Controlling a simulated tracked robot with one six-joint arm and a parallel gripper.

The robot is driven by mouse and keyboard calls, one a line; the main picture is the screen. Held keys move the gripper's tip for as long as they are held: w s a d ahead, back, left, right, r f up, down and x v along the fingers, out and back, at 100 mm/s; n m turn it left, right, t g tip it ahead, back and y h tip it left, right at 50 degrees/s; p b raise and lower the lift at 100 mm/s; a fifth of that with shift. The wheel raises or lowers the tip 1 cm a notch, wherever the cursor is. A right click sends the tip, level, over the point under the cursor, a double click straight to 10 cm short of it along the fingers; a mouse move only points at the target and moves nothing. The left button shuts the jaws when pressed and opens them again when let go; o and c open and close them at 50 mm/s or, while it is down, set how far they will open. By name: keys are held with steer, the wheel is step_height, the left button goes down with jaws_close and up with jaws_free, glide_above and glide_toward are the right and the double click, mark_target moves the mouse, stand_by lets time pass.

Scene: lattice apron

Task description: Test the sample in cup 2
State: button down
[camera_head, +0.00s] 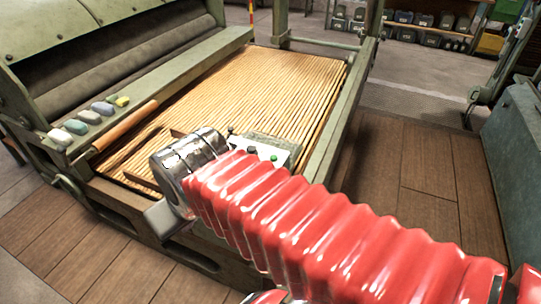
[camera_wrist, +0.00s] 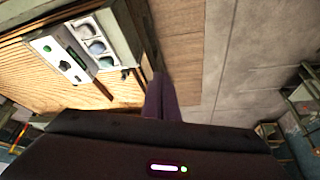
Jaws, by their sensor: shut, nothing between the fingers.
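In the wrist view, a pale tray (camera_wrist: 108,38) holds a row of three rounded greyish samples or cups, the middle one (camera_wrist: 95,47) included. No numbers are readable, so I cannot tell which is cup 2. Beside the tray is a white panel (camera_wrist: 49,46) with a green display and dark knobs. In the head view the panel (camera_head: 273,148) shows partly behind my arm; the tray is not clearly visible there. My gripper (camera_wrist: 161,82) is shut and empty. Its dark fingers appear below and right of the tray in the wrist view, apart from the cups.
A ribbed yellow-brown slatted bed (camera_head: 265,85) lies inside a green machine frame (camera_head: 350,115). Several coloured stones (camera_head: 88,117) lie on its left ledge near a brown roller (camera_head: 125,125). A grey-green cabinet (camera_head: 515,140) stands right. Wooden floor (camera_head: 425,170) between is clear.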

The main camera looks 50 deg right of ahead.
steer(key=w+d+f+m+g, duration=0.1)
steer(key=d+f+m+g, duration=0.15)
steer(key=d, duration=0.25)
steer(key=m+t, duration=0.7)
steer(key=m, duration=0.1)
glide_above(276, 159)
step_height(276, 159, down, 12)
steer(key=shift+w+f+n+g+h, duration=0.15)
steer(key=shift+n+g+h, duration=0.1)
steer(key=shift+n+h, duration=0.15)
stand_by(0.5)
steer(key=shift+f, duration=4.4)
